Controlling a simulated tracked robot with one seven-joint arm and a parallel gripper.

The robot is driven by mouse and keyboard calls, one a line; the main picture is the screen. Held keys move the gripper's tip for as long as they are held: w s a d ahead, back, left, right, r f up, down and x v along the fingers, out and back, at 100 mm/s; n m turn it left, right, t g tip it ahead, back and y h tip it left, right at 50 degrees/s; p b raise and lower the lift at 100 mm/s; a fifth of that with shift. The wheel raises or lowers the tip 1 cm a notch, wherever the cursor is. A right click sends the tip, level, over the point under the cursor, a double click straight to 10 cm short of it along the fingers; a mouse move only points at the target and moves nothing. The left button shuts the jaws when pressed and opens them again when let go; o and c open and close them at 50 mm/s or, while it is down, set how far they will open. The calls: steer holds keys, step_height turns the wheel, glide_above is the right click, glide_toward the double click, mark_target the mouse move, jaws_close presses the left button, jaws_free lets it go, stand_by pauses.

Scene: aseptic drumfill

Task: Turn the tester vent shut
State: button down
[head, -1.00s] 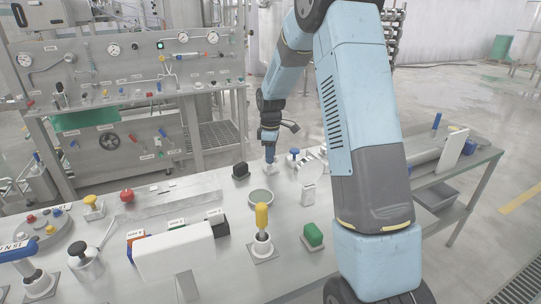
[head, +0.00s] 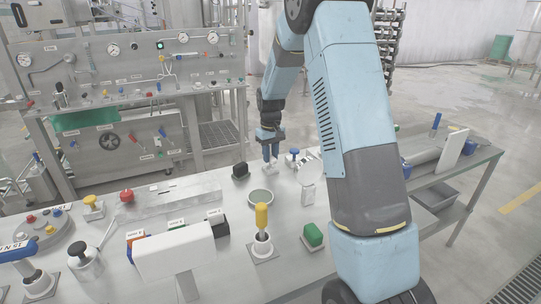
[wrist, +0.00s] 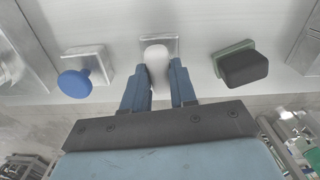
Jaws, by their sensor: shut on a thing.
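A white rounded handle (wrist: 156,62) stands on a small square metal plate (wrist: 172,44) in the wrist view. No label on it can be read, so I cannot confirm from the picture that it is the tester vent. My gripper (wrist: 157,80) has its two blue fingers on either side of the handle, shut on it. In the head view my gripper (head: 270,158) reaches down to the far side of the bench, over the pale base of this handle (head: 271,169). The fingertips are small there.
A blue knob (wrist: 75,83) stands to the left of the handle in the wrist view, and a black block on a green base (wrist: 241,66) to the right.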

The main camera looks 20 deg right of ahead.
mark_target(271, 156)
steer(key=shift+m, duration=0.6)
steer(key=shift+w, duration=0.1)
steer(key=c, duration=0.9)
jaws_free()
steer(key=shift+r, duration=0.15)
step_height(271, 156, up, 13)
steer(key=shift+r, duration=0.2)
steer(key=shift+r, duration=0.1)
